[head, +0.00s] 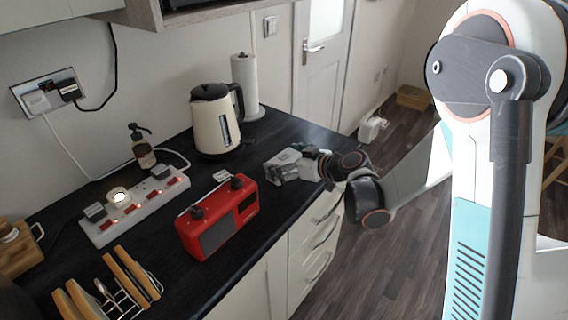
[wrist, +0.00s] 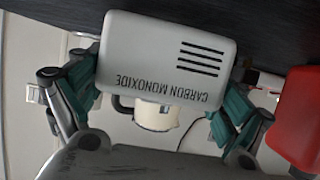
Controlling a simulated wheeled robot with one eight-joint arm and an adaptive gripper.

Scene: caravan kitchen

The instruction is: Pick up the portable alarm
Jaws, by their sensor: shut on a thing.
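The portable alarm (wrist: 170,62) is a white rounded box with dark slots and the words "CARBON MONOXIDE", upside down in the wrist view. My gripper (wrist: 160,95) has its two green-padded fingers on either side of the alarm and is shut on it. In the head view my gripper (head: 283,168) is low at the right part of the dark counter, beyond the red radio.
A red radio (head: 217,217) stands close to my gripper on the near side. A cream kettle (head: 215,120) and a paper towel roll (head: 245,85) stand behind. A power strip (head: 135,205), soap bottle (head: 143,150) and toast rack (head: 118,290) are at left. The counter (head: 300,130) ends at right.

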